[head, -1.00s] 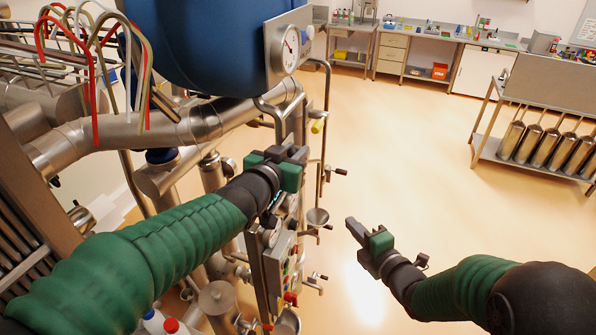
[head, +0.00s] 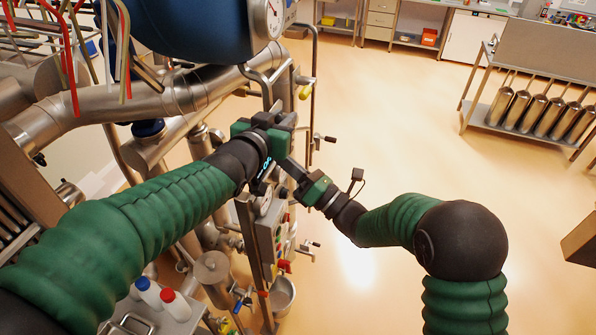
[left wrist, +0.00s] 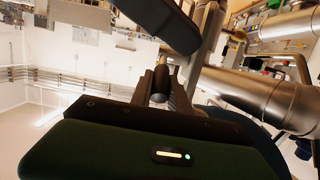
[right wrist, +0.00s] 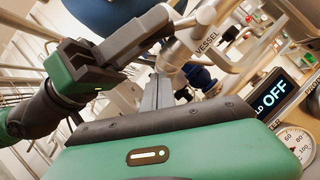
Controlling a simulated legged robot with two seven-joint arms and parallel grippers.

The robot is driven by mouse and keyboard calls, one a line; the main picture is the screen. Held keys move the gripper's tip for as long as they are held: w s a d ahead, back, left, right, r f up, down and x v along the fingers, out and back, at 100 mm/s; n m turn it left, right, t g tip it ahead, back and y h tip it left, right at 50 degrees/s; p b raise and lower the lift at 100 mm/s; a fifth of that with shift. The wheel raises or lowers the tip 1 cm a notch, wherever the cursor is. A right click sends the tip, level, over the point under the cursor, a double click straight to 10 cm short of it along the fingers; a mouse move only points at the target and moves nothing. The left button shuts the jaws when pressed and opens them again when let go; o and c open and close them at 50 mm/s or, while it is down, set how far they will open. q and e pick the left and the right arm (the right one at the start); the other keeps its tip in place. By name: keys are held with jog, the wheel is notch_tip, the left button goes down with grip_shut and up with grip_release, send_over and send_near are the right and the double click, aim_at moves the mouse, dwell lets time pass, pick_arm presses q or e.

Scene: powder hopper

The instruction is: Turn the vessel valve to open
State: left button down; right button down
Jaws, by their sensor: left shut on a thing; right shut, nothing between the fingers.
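My left gripper (head: 284,122) is at the pipework below the blue vessel (head: 185,25). In the left wrist view its fingers are shut on a dark handle (left wrist: 160,80) with a paler tip. A pipe labelled VESSEL (right wrist: 207,42) shows in the right wrist view, beside the left gripper's fingers (right wrist: 165,22). The gripper hides most of the valve in the head view. My right gripper (head: 288,166) is shut and empty, just below the left one. Its closed fingers (right wrist: 157,92) point toward the pipework, and I cannot tell whether they touch anything.
A control panel (head: 268,236) with coloured buttons stands below the grippers. A display reading OFF (right wrist: 274,95) and a round gauge (right wrist: 293,143) are at the right wrist view's right. A yellow handle (head: 305,92) and thin pipe stand close by. Open floor (head: 420,140) lies right.

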pick_arm(q)
jog(key=shift+f, duration=0.4)
pick_arm(e)
jog(key=r, duration=0.1)
jog(key=w+d+r, duration=0.1)
jog(key=r, duration=0.1)
jog(key=shift+w+d+r, duration=0.1)
jog(key=shift+w+d, duration=0.2)
jog(key=shift+w, duration=0.1)
jog(key=shift+r, duration=0.1)
